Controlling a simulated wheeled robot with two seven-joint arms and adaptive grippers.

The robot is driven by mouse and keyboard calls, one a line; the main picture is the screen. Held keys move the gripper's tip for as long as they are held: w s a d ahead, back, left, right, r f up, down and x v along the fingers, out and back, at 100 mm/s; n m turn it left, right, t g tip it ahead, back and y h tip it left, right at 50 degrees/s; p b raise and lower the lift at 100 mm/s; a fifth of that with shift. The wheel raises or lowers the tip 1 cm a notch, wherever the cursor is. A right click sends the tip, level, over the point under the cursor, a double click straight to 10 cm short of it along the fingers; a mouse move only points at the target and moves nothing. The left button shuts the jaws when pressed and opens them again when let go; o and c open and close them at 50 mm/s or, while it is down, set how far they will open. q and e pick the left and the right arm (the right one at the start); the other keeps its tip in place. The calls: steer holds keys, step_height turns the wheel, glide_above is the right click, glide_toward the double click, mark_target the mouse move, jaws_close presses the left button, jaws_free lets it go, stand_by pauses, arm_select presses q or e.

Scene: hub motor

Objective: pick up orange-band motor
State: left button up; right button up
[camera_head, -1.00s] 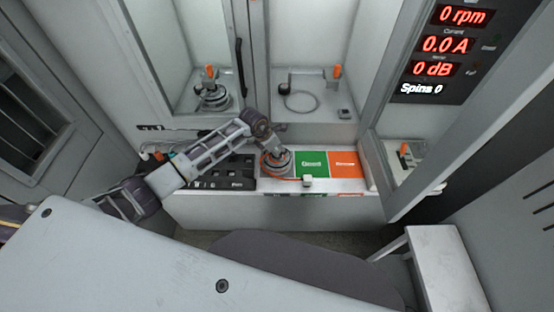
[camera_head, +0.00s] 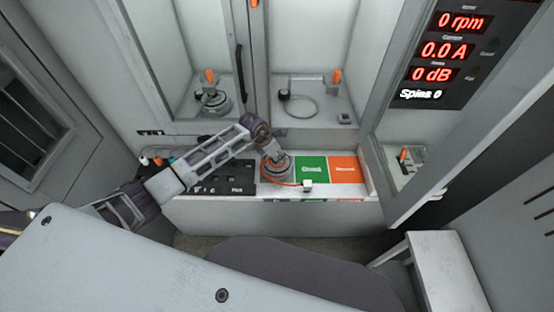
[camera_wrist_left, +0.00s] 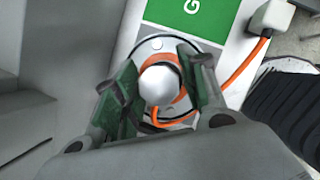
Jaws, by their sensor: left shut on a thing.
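The orange-band motor (camera_head: 277,168) is a round grey hub with an orange ring. It is on the white bench left of the green zone. An orange cable runs from it to a white plug (camera_head: 307,186). My left gripper (camera_head: 271,153) reaches down onto it from above. In the left wrist view the motor (camera_wrist_left: 161,84) shows its silver centre between the two green-padded fingers (camera_wrist_left: 165,88), which are shut on it. The motor appears still at bench level; any gap beneath it cannot be told. My right gripper is not in view.
A green zone (camera_head: 312,169) and an orange zone (camera_head: 344,168) lie right of the motor. A black tray (camera_head: 232,177) is on its left. Behind are two bays, the left holding another motor (camera_head: 213,100). A panel with red readouts (camera_head: 459,50) is at upper right.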

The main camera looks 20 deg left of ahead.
arm_select(q)
steer(key=shift+w+r, duration=0.1)
steer(key=shift+r, duration=0.1)
steer(key=shift+r, duration=1.1)
steer(key=shift+r+b, duration=0.75)
steer(key=shift+r, duration=3.1)
